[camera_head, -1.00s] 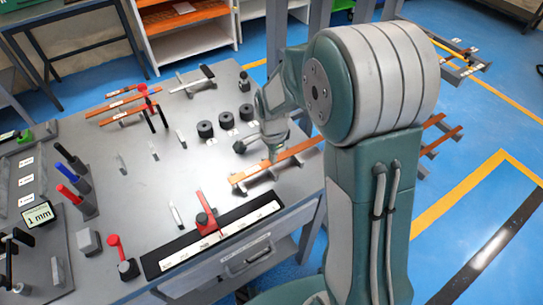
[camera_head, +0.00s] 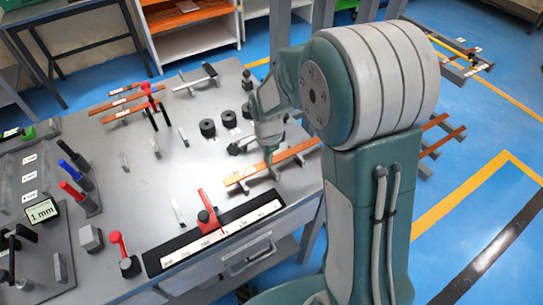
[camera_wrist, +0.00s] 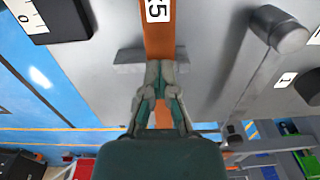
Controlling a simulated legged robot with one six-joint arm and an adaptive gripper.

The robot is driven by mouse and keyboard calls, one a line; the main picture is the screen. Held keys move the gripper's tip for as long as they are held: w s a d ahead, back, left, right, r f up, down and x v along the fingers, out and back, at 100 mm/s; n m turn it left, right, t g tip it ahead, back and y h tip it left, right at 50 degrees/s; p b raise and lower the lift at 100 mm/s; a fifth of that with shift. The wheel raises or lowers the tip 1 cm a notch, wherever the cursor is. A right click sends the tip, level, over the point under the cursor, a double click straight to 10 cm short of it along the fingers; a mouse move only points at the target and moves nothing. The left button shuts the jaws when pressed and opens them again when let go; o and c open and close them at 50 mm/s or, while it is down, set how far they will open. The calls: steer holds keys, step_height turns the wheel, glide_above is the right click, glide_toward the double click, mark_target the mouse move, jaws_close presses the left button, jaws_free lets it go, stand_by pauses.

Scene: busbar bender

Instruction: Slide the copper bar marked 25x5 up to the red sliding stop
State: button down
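The copper bar (camera_head: 300,150) lies on grey supports at the front right of the table, slanting across it. In the wrist view the bar (camera_wrist: 158,38) runs up from my fingertips, and its white label shows part of the marking, ending in "5". My gripper (camera_head: 270,168) is down at the bar; in the wrist view its fingertips (camera_wrist: 161,72) are close together over the bar's width, with no clear gap. Whether they press on it is hidden. The red sliding stop (camera_head: 206,214) stands on the black ruler strip, left of the bar's near end and apart from it.
The ruler (camera_head: 170,260) runs along the table's front edge. Black round weights (camera_head: 208,128) stand behind the bar. More orange bars (camera_head: 125,115) lie at the back left, near red and black levers. Small grey posts (camera_head: 178,212) rise from the table between.

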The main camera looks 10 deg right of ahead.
mark_target(247, 173)
steer(key=shift+s+a+f, duration=0.1)
steer(key=shift+s+a, duration=0.25)
steer(key=shift+a, duration=0.45)
steer(key=shift+s+a+f, duration=0.15)
steer(key=shift+s+a, duration=0.25)
steer(key=shift+a, duration=0.35)
steer(key=shift+s+a+f, duration=0.1)
steer(key=shift+s+a, duration=0.25)
steer(key=shift+a, duration=0.45)
steer(key=shift+s+a, duration=0.15)
steer(key=shift+a, duration=0.45)
steer(key=c, duration=0.7)
jaws_free()
steer(key=shift+a, duration=0.1)
steer(key=shift+a, duration=0.15)
